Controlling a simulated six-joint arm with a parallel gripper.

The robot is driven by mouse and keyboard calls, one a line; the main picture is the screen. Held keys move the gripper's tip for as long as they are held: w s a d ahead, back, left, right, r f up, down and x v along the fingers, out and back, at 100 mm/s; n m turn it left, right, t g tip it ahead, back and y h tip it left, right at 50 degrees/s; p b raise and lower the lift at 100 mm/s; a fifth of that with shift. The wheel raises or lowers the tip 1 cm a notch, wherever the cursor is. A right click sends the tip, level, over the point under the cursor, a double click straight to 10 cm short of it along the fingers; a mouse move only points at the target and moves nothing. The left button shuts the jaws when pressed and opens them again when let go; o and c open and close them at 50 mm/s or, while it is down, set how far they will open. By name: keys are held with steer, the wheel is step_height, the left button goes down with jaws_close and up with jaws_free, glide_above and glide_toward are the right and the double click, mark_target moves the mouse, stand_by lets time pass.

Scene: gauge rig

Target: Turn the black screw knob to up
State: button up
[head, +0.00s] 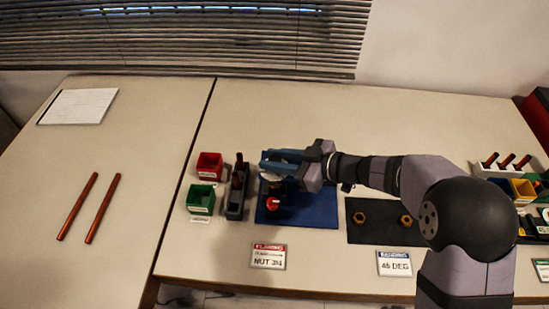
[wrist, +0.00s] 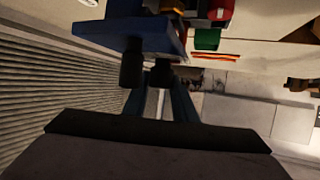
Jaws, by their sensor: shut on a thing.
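My gripper (head: 266,162) reaches in from the right over the blue mat (head: 318,210) in the head view, its blue fingers pointing left. In the wrist view my gripper (wrist: 158,90) has its fingers close together, shut on a dark thing at their tips, which I take to be the black screw knob (wrist: 160,73). Another dark cylinder (wrist: 130,68) is just to its left. In the head view the fingers hide the knob, so its pointing direction cannot be told. A red-topped black piece (head: 273,203) stands on the mat just below the fingers.
A red bin (head: 209,165), a green bin (head: 201,198) and a dark stand (head: 237,190) are left of the mat. A dark mat with nuts (head: 359,217) lies right, under my arm. Two red rods (head: 77,207) lie far left. Signs stand along the front.

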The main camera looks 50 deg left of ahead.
steer(key=shift+r+p, duration=0.1)
steer(key=shift+p, duration=0.25)
steer(key=shift+n+g+h+p, duration=0.4)
steer(key=shift+n+g+p, duration=0.5)
steer(key=shift+g+p, duration=0.1)
steer(key=shift+n+g+h, duration=0.7)
steer(key=shift+n+g, duration=0.1)
steer(key=shift+n, duration=0.1)
steer(key=shift+f+n+g+h+b, duration=0.25)
steer(key=shift+n+g+h+b, duration=0.7)
steer(key=shift+n+h, duration=0.3)
steer(key=shift+r+n+g+h+b, duration=0.15)
steer(key=shift+n+g+h+b, duration=0.35)
steer(key=shift+n+b, duration=0.2)
steer(key=o, duration=1)
steer(key=shift+o, duration=0.2)
